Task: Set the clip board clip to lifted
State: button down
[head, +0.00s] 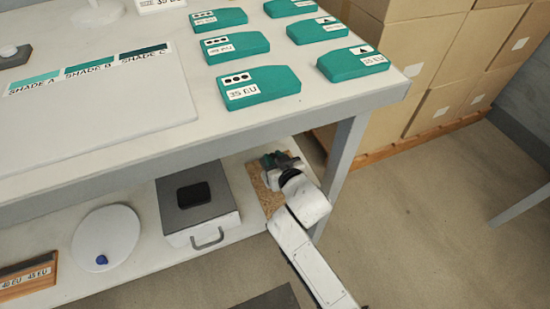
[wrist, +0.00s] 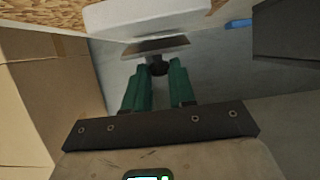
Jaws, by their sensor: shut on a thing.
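The clip board (head: 262,194) is a speckled brown board on the lower shelf, at its right end beside the table leg. Its brown surface also shows along the top of the wrist view (wrist: 40,17). My gripper (head: 281,160) is over the board's far part in the head view and hides the clip there. In the wrist view my gripper's green fingers (wrist: 157,70) are shut on a small dark knob of the clip (wrist: 155,45), beside a dark, brownish plate. I cannot tell how far the clip is raised.
The table leg (head: 345,165) stands close to the right of my arm, and the tabletop (head: 300,125) overhangs the shelf. A grey box with a handle (head: 200,220) sits left of the board. Cardboard boxes (head: 420,60) stand on a pallet behind.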

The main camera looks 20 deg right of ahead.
jog(key=shift+w+r+g+p, duration=0.45)
jog(key=shift+r+g+p, duration=0.5)
jog(key=shift+p, duration=2.05)
jog(key=w+g+p, duration=0.1)
jog(key=g+p, duration=0.1)
jog(key=p, duration=0.2)
jog(key=shift+r, duration=0.1)
jog(key=w+g+p, duration=0.1)
jog(key=g+p, duration=0.1)
jog(key=p, duration=0.1)
jog(key=shift+r, duration=0.15)
jog(key=shift+w+f+g+p, duration=0.1)
jog(key=shift+w+g+p, duration=0.1)
jog(key=shift+w+g, duration=0.35)
jog(key=shift+w+f+g+p, duration=0.1)
jog(key=shift+w+g+p, duration=0.1)
jog(key=shift+g, duration=0.6)
jog(key=c, duration=1)
grip_release()
jog(key=shift+r, duration=0.1)
